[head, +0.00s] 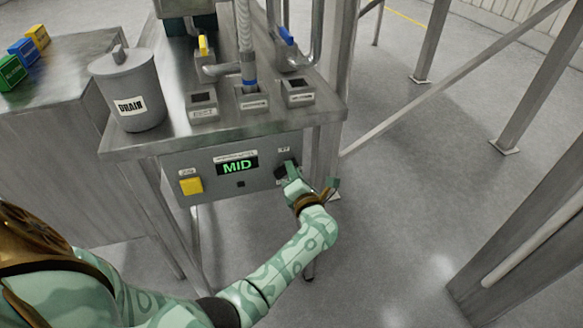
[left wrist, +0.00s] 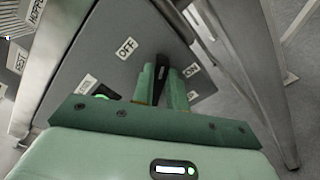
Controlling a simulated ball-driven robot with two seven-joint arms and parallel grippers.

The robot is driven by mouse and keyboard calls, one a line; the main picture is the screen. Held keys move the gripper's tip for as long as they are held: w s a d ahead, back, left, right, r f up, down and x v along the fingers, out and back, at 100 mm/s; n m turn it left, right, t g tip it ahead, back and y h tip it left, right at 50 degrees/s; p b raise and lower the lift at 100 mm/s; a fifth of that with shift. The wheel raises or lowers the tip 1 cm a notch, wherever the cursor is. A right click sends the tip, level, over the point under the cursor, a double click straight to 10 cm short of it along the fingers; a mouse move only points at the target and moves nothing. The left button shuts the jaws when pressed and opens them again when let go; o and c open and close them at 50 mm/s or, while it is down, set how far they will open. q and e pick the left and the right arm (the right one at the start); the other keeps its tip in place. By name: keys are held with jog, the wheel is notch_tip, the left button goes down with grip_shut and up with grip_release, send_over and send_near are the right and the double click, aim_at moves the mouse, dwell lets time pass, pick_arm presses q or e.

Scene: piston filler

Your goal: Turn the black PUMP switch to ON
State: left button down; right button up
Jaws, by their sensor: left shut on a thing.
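The black PUMP switch (head: 280,172) is at the right end of the grey control panel's front face. My left gripper (head: 291,180) is at the panel, shut on this switch and hiding part of it. In the left wrist view the switch (left wrist: 162,66) shows as a dark upright shape between the two green fingers. An OFF label (left wrist: 126,48) is to the upper left of the fingers there, and an ON label (left wrist: 192,70) is just right of them. I cannot tell which label the switch points at. My right gripper is not in view.
The panel also has a lit MID display (head: 237,166) and a yellow button (head: 191,186). Above it, a metal table (head: 150,143) carries a grey DRAIN pot (head: 131,92) and labelled sockets. A metal leg stands close to the right of my gripper. Open floor lies further right.

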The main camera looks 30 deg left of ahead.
pick_arm(q)
jog(key=shift+w+d+f+m+p, duration=0.1)
jog(key=shift+f+m+p, duration=0.2)
jog(key=shift+m, duration=0.85)
jog(key=shift+s+d+f+m+p, duration=0.1)
jog(key=shift+m+p, duration=0.3)
jog(key=shift+m, duration=0.8)
jog(key=shift+w+f+m+p, duration=0.15)
jog(key=shift+m+p, duration=0.2)
jog(key=shift+m, duration=0.8)
jog(key=c, duration=1.4)
grip_release()
